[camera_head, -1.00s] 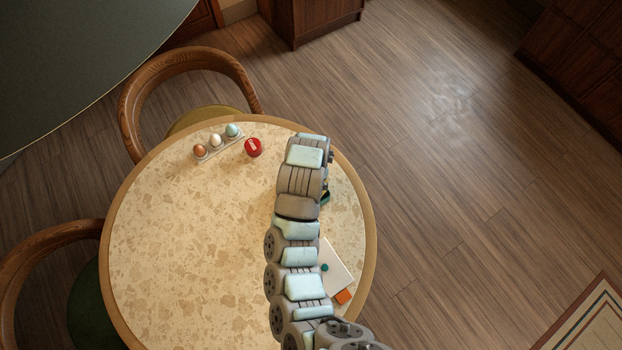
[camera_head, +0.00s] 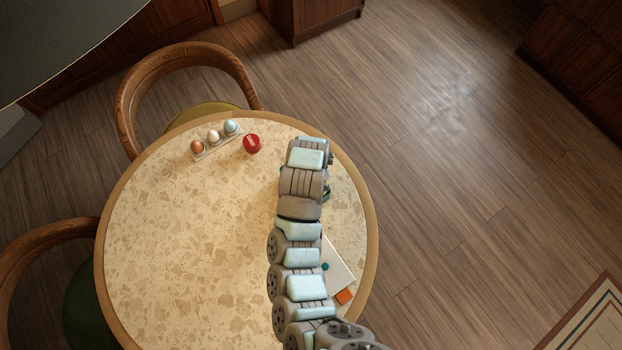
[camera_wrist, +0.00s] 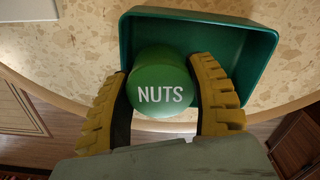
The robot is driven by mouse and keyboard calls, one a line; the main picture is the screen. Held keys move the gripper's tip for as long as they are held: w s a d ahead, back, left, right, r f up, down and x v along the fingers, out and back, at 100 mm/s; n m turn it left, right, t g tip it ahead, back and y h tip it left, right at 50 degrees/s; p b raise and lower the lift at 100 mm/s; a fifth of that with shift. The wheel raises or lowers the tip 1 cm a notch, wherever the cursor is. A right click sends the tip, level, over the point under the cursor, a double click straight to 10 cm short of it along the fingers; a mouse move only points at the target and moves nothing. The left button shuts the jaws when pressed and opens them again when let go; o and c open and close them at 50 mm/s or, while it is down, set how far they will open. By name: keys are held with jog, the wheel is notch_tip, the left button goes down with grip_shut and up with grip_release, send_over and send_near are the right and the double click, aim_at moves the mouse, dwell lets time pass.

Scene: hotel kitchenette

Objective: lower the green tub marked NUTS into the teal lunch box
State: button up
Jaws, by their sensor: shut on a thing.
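The green tub marked NUTS (camera_wrist: 160,78) sits between the two yellow fingers of my gripper (camera_wrist: 163,90) in the wrist view. My gripper is shut on it, one finger on each side. The teal lunch box (camera_wrist: 262,50) is open and lies behind the tub; its back and right walls show. The tub covers part of the box, and I cannot tell how deep it is in it. In the head view my arm hides the box and most of the tub.
A round speckled table (camera_head: 170,240) carries an egg holder (camera_head: 216,146) with three eggs and a red round tub (camera_head: 252,143). A white board (camera_head: 335,262) with an orange piece (camera_head: 344,297) lies right of my arm. The table's left half is clear.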

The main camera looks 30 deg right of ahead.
jog(key=shift+f+b, duration=0.35)
jog(key=shift+f, duration=0.25)
dwell(1.0)
jog(key=o, duration=1.3)
jog(key=shift+r, duration=0.1)
jog(key=shift+r, duration=5.9)
